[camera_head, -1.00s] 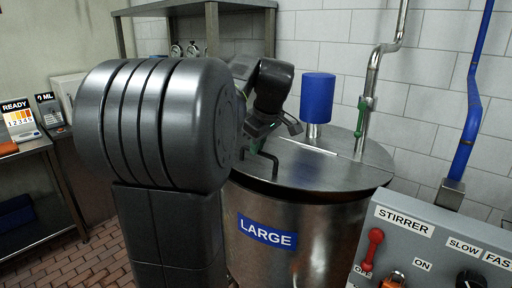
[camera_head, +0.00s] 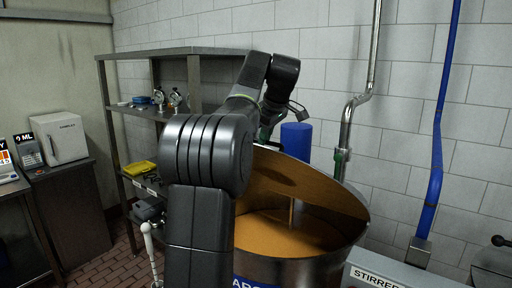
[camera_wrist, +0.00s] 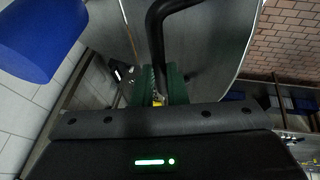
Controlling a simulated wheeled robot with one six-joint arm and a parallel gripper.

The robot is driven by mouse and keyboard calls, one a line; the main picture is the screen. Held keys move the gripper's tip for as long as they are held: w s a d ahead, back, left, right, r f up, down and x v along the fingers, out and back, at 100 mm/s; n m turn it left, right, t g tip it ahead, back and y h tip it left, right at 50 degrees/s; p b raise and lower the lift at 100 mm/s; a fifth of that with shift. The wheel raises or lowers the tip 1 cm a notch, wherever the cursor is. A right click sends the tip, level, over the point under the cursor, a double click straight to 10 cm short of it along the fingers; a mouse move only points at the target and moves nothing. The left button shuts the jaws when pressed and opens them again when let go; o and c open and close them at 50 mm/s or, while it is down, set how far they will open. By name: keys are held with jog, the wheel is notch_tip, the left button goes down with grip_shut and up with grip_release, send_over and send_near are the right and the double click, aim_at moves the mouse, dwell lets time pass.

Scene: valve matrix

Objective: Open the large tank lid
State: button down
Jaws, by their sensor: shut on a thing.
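The large tank (camera_head: 325,268) stands in front of me, its lid (camera_head: 315,185) tilted up and its orange-brown inside showing. A thin shaft shows between lid and contents. The blue cylinder (camera_head: 296,141) on the lid sits partly behind it; it also shows in the wrist view (camera_wrist: 42,38). In the wrist view, the green fingers of my gripper (camera_wrist: 158,88) are shut on the bent black lid handle (camera_wrist: 156,35), with the lid's grey top (camera_wrist: 215,40) beyond. In the head view my arm hides the tank's left side, and the grip is hard to make out.
A steel pipe with a green valve (camera_head: 341,162) runs up behind the tank. A blue pipe (camera_head: 435,150) and the stirrer panel (camera_head: 375,277) are at right. A metal shelf (camera_head: 180,50) and a white box (camera_head: 62,138) stand at left.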

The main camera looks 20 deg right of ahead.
jog(key=shift+w+d+r, duration=0.1)
jog(key=shift+w+d, duration=0.25)
jog(key=shift+d, duration=0.3)
jog(key=shift+w+d+r, duration=0.1)
jog(key=shift+w+d, duration=0.2)
jog(key=shift+d, duration=0.3)
jog(key=shift+w+d+r, duration=0.1)
jog(key=shift+w+d, duration=0.25)
jog(key=shift+d, duration=0.3)
jog(key=c, duration=1.7)
grip_release()
jog(key=shift+o, duration=1.2)
jog(key=shift+w+d+f, duration=0.15)
jog(key=shift+w+d, duration=0.2)
jog(key=shift+d, duration=0.15)
jog(key=v, duration=0.8)
jog(key=shift+a, duration=0.4)
